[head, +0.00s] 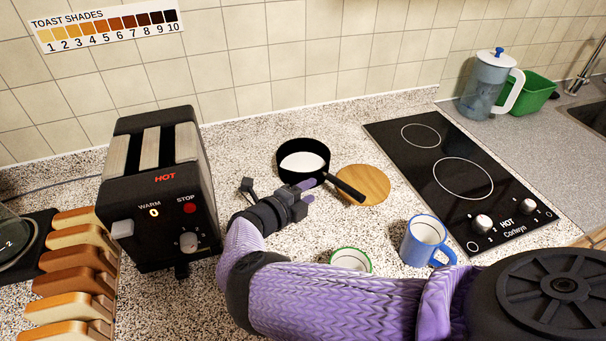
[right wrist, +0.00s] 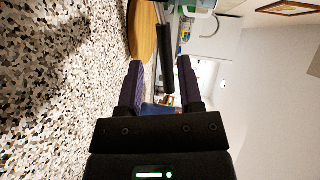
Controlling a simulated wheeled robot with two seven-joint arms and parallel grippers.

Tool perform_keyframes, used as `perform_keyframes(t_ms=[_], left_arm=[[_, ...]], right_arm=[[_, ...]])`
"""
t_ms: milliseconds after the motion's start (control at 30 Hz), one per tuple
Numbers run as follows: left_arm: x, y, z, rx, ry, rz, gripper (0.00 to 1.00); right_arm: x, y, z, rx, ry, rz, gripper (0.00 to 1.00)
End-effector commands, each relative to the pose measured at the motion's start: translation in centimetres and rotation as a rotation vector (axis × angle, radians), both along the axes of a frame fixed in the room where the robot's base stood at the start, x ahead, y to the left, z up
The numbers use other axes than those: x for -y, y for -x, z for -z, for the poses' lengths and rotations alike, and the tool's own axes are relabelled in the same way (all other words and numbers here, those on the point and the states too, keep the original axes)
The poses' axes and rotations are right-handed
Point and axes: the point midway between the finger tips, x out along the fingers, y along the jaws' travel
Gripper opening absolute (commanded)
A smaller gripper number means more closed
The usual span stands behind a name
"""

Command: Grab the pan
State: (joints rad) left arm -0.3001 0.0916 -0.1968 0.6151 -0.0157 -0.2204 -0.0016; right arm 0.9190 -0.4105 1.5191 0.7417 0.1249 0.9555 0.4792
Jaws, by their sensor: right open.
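A small black pan (head: 288,174) with a whitish inside stands on the speckled counter at the middle of the head view. Its black handle (head: 347,188) points to the lower right, over a round wooden board. My right gripper (head: 307,191) reaches in from below, close to the near side of the pan and its handle. In the right wrist view the gripper (right wrist: 160,72) is open, and the dark handle (right wrist: 166,75) shows in the gap between the two purple fingers. I cannot tell whether either finger touches it. My left gripper is not in view.
The wooden board (head: 370,183) lies beside the pan, left of the black cooktop (head: 445,155). A blue mug (head: 415,250) and a green-rimmed bowl (head: 337,254) stand near my right arm. A black toaster (head: 155,205) stands at the left.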

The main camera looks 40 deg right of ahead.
Motion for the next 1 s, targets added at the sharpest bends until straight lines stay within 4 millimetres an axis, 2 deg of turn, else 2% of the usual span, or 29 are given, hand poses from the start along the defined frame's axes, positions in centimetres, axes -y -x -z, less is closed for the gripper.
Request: perform_keyframes(t_ms=[133,333,400,500,600,833,1000], left_arm=[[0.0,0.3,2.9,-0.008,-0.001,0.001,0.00],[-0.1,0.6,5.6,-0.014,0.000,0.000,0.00],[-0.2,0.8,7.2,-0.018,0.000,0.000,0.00],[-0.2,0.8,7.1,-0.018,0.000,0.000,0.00],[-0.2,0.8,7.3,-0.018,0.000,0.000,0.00],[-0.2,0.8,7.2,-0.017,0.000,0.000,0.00],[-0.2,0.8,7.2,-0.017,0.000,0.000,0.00]], right_arm=[[2.4,-0.4,1.5,-0.001,0.003,0.005,0.47],[5.0,-1.0,1.9,-0.001,0.002,0.004,0.47],[6.1,-1.2,2.2,0.001,0.002,0.004,0.47],[8.2,-1.6,1.9,0.000,0.001,0.003,0.47],[9.4,-1.9,2.0,-0.002,0.001,0.000,0.47],[9.6,-1.9,1.9,-0.002,0.001,-0.001,0.47],[9.6,-1.9,1.9,-0.002,0.001,-0.001,0.11]])
